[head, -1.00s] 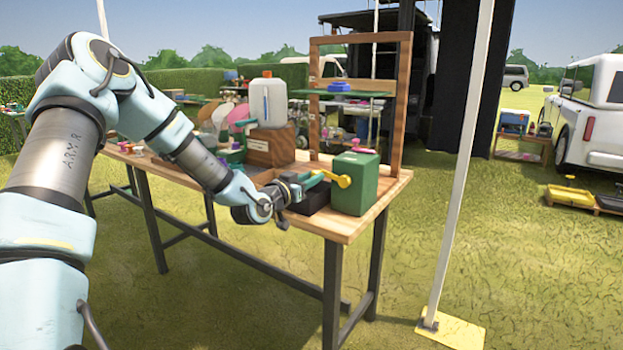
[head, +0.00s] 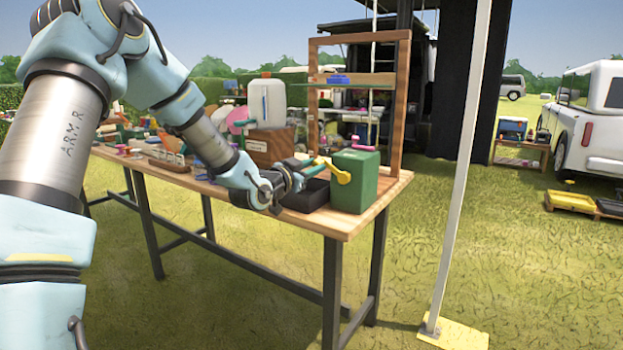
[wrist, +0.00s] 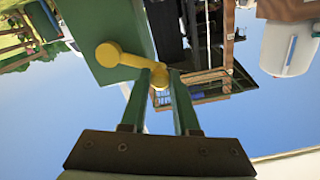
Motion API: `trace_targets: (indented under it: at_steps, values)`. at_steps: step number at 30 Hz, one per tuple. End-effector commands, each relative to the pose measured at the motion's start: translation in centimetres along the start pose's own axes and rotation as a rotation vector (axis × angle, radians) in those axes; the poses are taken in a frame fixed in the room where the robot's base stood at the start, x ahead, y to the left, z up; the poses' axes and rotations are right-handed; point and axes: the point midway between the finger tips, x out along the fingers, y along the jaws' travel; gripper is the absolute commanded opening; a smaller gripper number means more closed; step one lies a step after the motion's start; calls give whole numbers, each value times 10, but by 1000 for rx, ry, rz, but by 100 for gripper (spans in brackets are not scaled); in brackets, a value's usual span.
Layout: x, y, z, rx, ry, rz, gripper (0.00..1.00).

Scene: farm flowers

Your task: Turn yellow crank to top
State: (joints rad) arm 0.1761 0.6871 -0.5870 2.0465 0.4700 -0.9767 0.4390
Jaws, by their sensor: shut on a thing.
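The green box (head: 354,182) stands at the right end of the wooden table. The yellow crank (head: 343,178) is on its left-facing side, and its arm points up and left from the hub. In the wrist view the crank's round hub (wrist: 107,55) and its arm are clear against the green box (wrist: 95,30). My gripper (head: 316,163) reaches in from the left. In the wrist view its two green fingers (wrist: 163,74) are shut on the outer end of the crank, which they partly hide.
A black tray (head: 303,197) lies under my gripper beside the box. A white jug (head: 266,103) on a wooden crate stands further left. A pale pole (head: 459,180) rises right of the table.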

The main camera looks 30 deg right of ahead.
Motion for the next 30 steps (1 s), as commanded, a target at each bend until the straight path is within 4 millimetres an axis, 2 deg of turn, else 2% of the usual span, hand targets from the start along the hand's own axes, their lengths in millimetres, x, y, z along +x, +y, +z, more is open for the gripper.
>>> trace_targets:
  at_steps: [10,11,18,26,30]
  values:
    - [0,0,-3,15,2,1,0]
    - [0,0,-3,15,3,1,31]
    - [0,0,-2,14,1,1,58]
    - [-1,0,-2,14,0,0,59]
    - [-12,0,-1,14,-1,0,59]
